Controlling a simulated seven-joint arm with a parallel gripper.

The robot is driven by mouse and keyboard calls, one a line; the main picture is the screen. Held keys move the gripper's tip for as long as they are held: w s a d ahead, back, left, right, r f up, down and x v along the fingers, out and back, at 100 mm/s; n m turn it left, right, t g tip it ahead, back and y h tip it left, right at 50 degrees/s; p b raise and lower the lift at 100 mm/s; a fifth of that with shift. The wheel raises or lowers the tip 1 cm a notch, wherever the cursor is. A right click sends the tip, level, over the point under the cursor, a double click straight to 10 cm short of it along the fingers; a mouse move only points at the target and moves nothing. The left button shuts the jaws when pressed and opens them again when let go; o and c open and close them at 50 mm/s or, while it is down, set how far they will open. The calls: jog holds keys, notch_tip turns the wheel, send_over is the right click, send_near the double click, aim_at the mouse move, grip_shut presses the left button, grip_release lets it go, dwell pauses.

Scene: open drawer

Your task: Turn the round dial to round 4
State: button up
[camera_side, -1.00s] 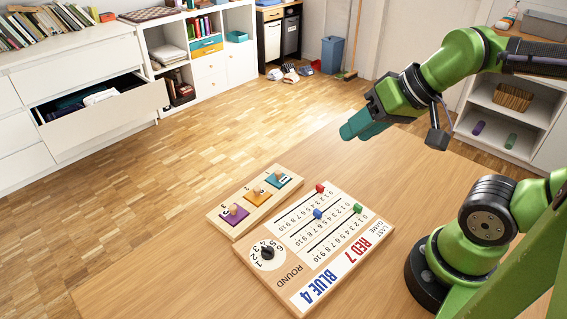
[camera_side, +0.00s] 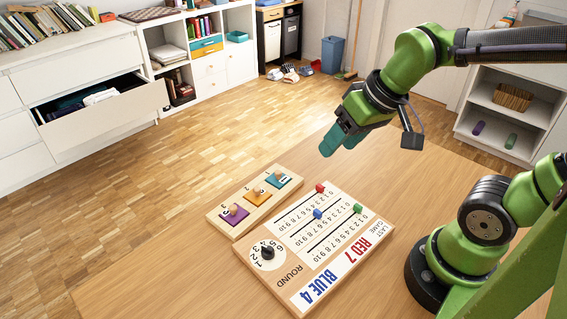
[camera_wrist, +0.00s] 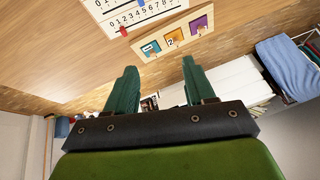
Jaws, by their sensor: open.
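The scoreboard (camera_side: 278,285) lies flat on the table, with sliding red, blue and green pegs on its number tracks. The round dial (camera_side: 267,253) is at its lower left, a white disc numbered around a black knob. The knob's exact pointing is too small to tell. My gripper (camera_side: 337,142) hangs in the air above and beyond the board, well apart from the dial, its teal fingers empty. In the wrist view my gripper (camera_wrist: 158,82) shows two fingers spread apart. Part of the scoreboard (camera_wrist: 150,22) shows at the top there; the dial is out of that view.
A wooden tray (camera_side: 236,233) with purple, orange and teal knobbed number tiles lies beside the board's far left edge. The table (camera_side: 430,190) is clear around them. An open drawer (camera_side: 110,115) and shelves stand beyond the table.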

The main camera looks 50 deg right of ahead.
jog(key=w+a+f+n+g+h, duration=0.1)
jog(key=w+a+f+n+g, duration=0.3)
jog(key=a+n, duration=0.55)
jog(key=r+n+g, duration=0.1)
jog(key=n, duration=1.3)
send_over(268, 251)
jog(key=f, duration=1.6)
jog(key=shift+w+d, duration=0.25)
jog(key=shift+d, duration=0.1)
grip_shut()
